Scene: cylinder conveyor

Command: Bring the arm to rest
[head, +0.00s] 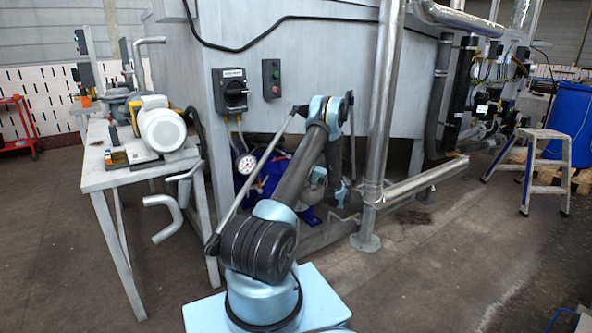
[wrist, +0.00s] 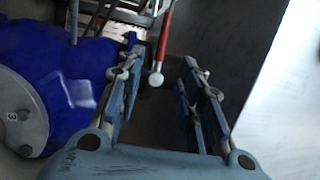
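My gripper (wrist: 158,60) shows in the wrist view with its two fingers apart and nothing between the pads. It is open. In the head view my arm (head: 300,165) rises from its base, bends at the top and comes down in front of the grey tank. Its lower end is near the blue machine under the tank, and the fingers cannot be made out there. A red rod with a white ball end (wrist: 156,79) shows beyond the gap between the fingers; I cannot tell how far off it is.
A blue rounded body (wrist: 70,75) is left of the fingers in the wrist view. The head view shows the grey tank (head: 290,50), a metal post (head: 381,110), a workbench (head: 150,172) at left and a step stool (head: 540,160) at right.

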